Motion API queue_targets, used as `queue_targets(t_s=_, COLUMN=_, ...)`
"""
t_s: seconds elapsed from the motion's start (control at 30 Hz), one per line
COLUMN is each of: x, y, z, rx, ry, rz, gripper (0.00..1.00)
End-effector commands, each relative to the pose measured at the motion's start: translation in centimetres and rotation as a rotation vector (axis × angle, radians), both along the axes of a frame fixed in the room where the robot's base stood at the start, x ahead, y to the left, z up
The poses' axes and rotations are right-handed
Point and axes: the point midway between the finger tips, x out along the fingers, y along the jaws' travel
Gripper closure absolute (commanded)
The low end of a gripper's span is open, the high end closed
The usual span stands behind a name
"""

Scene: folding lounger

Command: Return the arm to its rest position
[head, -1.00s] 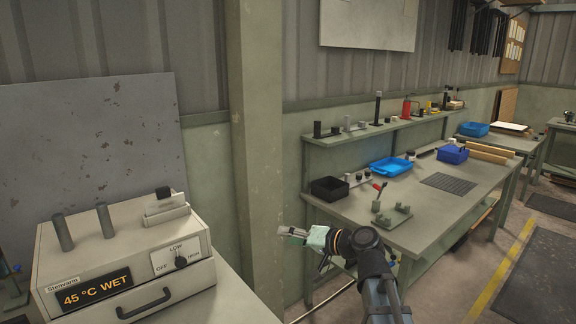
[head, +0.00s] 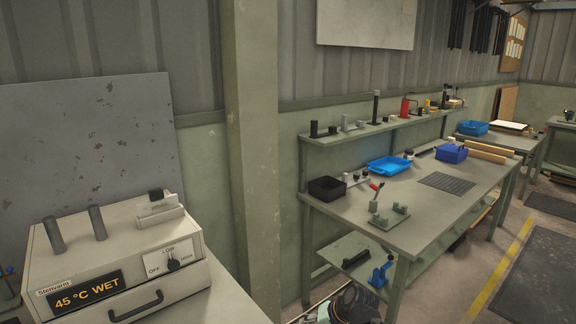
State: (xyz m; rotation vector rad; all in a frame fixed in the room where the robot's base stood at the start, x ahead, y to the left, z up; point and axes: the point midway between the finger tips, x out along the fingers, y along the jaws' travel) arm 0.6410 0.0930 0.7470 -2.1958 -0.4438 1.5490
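My arm (head: 350,305) shows only as a small dark, rounded part at the bottom edge of the head view, right of centre. It is low, in front of the left end of the long workbench. The picture's edge cuts off most of it. A pale patch beside it may belong to my gripper, but the fingers cannot be made out. Whether they are open or shut, or hold anything, does not show.
The long workbench (head: 415,235) carries a black bin (head: 327,189), a blue tray (head: 389,166), a blue bin (head: 451,153) and a red-handled clamp fixture (head: 388,213). A blue tool (head: 381,272) sits on the lower shelf. The steriliser-like warmer (head: 115,262) stands at left. Floor at right is open.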

Motion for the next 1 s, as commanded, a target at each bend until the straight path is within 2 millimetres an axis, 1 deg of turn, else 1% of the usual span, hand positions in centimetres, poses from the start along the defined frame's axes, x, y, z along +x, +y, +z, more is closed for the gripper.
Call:
queue_targets(t_s=0.03, x=-1.5, y=-0.5, z=-2.5, rx=-0.034, ry=0.049, rz=0.000, gripper=0.43)
queue_targets(t_s=0.07, x=-2.3, y=-0.9, z=-3.9, rx=-0.054, ry=0.075, rz=0.000, gripper=0.43)
queue_targets(t_s=0.1, x=-3.3, y=-1.4, z=-5.7, rx=-0.081, ry=0.109, rz=0.001, gripper=0.43)
queue_targets(t_s=0.17, x=-5.1, y=-2.1, z=-8.3, rx=-0.122, ry=0.161, rz=0.004, gripper=0.43)
queue_targets(t_s=0.2, x=-6.3, y=-2.5, z=-9.9, rx=-0.148, ry=0.194, rz=0.007, gripper=0.43)
queue_targets(t_s=0.27, x=-8.1, y=-3.2, z=-12.3, rx=-0.185, ry=0.244, rz=0.013, gripper=0.43)
queue_targets(t_s=0.3, x=-9.5, y=-3.6, z=-13.7, rx=-0.210, ry=0.278, rz=0.018, gripper=0.43)
queue_targets(t_s=0.37, x=-11.5, y=-4.3, z=-15.8, rx=-0.245, ry=0.327, rz=0.025, gripper=0.43)
queue_targets(t_s=0.4, x=-12.9, y=-4.7, z=-17.1, rx=-0.269, ry=0.358, rz=0.032, gripper=0.43)
queue_targets(t_s=0.47, x=-15.0, y=-5.3, z=-19.0, rx=-0.302, ry=0.406, rz=0.044, gripper=0.43)
queue_targets(t_s=0.5, x=-16.5, y=-5.8, z=-20.2, rx=-0.324, ry=0.437, rz=0.052, gripper=0.43)
queue_targets(t_s=0.57, x=-18.7, y=-6.3, z=-21.8, rx=-0.354, ry=0.483, rz=0.064, gripper=0.43)
queue_targets(t_s=0.6, x=-20.2, y=-6.7, z=-22.8, rx=-0.375, ry=0.513, rz=0.074, gripper=0.43)
queue_targets(t_s=0.67, x=-22.5, y=-7.3, z=-24.2, rx=-0.402, ry=0.558, rz=0.089, gripper=0.43)
queue_targets(t_s=0.7, x=-24.1, y=-7.6, z=-25.1, rx=-0.419, ry=0.588, rz=0.099, gripper=0.43)
queue_targets(t_s=0.77, x=-26.5, y=-8.1, z=-26.3, rx=-0.443, ry=0.631, rz=0.116, gripper=0.43)
queue_targets(t_s=0.9, x=-32.0, y=-9.0, z=-28.6, rx=-0.488, ry=0.730, rz=0.160, gripper=0.43)
queue_targets(t_s=1.0, x=-35.7, y=-9.4, z=-29.9, rx=-0.505, ry=0.793, rz=0.187, gripper=0.43)
